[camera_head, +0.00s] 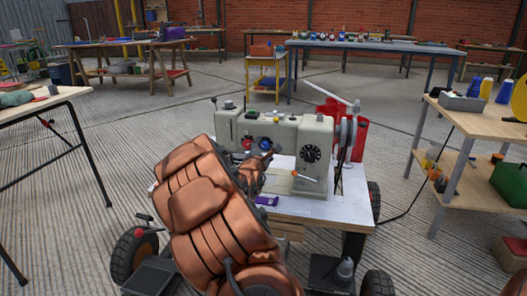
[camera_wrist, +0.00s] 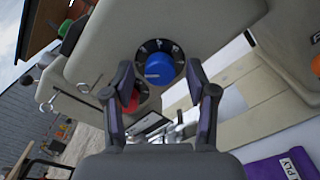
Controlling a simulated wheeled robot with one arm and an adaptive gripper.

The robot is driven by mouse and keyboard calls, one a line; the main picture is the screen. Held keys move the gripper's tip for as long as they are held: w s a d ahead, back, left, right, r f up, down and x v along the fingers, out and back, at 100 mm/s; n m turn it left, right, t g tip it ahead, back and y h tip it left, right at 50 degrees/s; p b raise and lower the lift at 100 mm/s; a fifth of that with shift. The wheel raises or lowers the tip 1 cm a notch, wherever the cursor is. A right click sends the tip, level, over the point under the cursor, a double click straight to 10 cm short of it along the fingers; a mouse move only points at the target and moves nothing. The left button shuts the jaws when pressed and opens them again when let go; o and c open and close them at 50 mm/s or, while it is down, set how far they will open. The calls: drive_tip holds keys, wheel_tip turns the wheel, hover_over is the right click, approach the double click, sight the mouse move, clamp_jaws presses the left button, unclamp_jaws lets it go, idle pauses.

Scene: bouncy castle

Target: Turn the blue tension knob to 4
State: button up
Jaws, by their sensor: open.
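A grey-green sewing machine (camera_head: 307,135) stands on a white wheeled table. Its blue knob (camera_wrist: 159,68), on a black dial with white markings, faces me in the wrist view. In the head view the blue knob (camera_head: 265,143) shows just above my gripper (camera_head: 266,160). In the wrist view my gripper (camera_wrist: 159,72) is open, with one fingertip on each side of the blue knob. I cannot tell whether either fingertip touches it. The number it is set to is too small to read.
A red knob (camera_wrist: 133,100) sits close to the blue knob, partly behind my left finger. Metal thread guides (camera_wrist: 75,92) stick out nearby. A purple packet (camera_head: 267,200) lies on the white tabletop (camera_head: 312,207). A wooden bench (camera_head: 485,124) stands at right.

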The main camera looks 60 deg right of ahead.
clamp_jaws()
idle(0.6)
drive_tip(key=shift+r+m+p, duration=0.15)
drive_tip(key=shift+m+p, duration=0.15)
drive_tip(key=shift+p, duration=0.25)
